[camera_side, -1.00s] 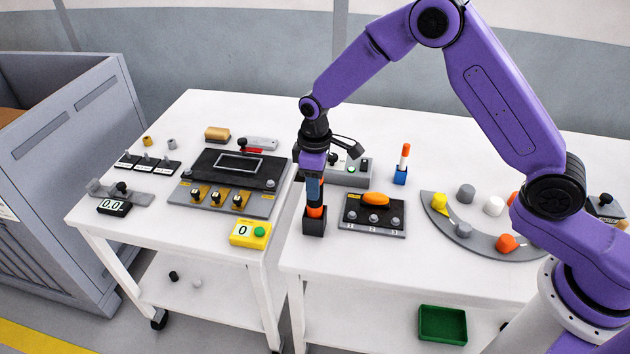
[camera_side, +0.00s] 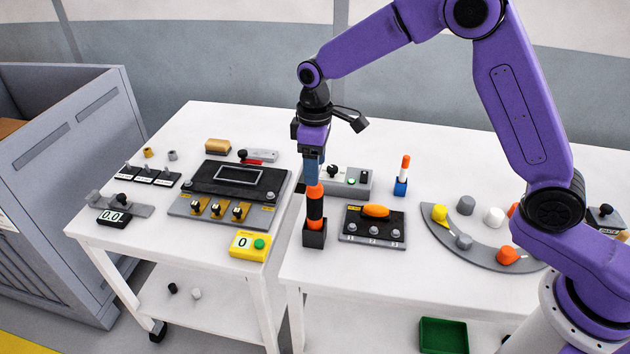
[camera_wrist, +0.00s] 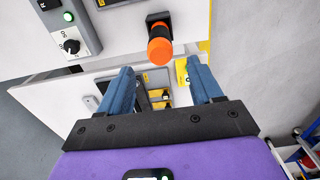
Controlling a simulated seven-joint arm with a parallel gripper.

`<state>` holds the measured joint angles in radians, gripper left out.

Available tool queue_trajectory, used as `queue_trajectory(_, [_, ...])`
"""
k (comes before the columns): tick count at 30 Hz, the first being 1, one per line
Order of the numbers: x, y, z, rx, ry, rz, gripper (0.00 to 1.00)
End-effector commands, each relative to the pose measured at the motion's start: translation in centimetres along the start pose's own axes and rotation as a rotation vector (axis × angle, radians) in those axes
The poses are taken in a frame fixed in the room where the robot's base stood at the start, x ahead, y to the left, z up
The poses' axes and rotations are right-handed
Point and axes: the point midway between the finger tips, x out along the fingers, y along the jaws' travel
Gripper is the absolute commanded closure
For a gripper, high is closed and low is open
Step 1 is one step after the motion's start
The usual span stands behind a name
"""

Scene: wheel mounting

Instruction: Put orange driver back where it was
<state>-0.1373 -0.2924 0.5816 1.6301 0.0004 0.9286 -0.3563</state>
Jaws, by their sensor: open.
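The orange and black driver (camera_side: 315,208) stands upright in a black square holder (camera_side: 314,236) near the front left of the right table. In the wrist view the driver's orange top (camera_wrist: 160,48) shows, with part of the dark holder behind it. My gripper (camera_side: 313,176) is just above the driver, pointing down. In the wrist view its two blue fingers (camera_wrist: 167,80) are spread apart with nothing held between them, and the orange top lies beyond their tips. In the side view the finger ends are at or just over the driver's top; I cannot tell whether they touch it.
A black plate with an orange oval part (camera_side: 376,211) lies right of the holder. A grey box with a green button (camera_side: 350,180) stands behind. An orange-white marker in a blue base (camera_side: 401,187) is behind right. A yellow counter (camera_side: 250,245) sits on the left table.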

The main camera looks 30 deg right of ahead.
Motion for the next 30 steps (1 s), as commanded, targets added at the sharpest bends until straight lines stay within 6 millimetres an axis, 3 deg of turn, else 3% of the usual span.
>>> queue_trajectory(6, [-2.7, 0.0, 0.0, 0.000, 0.002, 0.001, 0.35])
queue_trajectory(20, [-3.8, -0.7, 0.7, -0.011, 0.002, 0.001, 0.35])
queue_trajectory(26, [-5.3, -3.8, 4.0, -0.058, 0.007, 0.002, 0.35])
queue_trajectory(30, [-6.2, -6.1, 7.5, -0.094, 0.011, 0.002, 0.35])
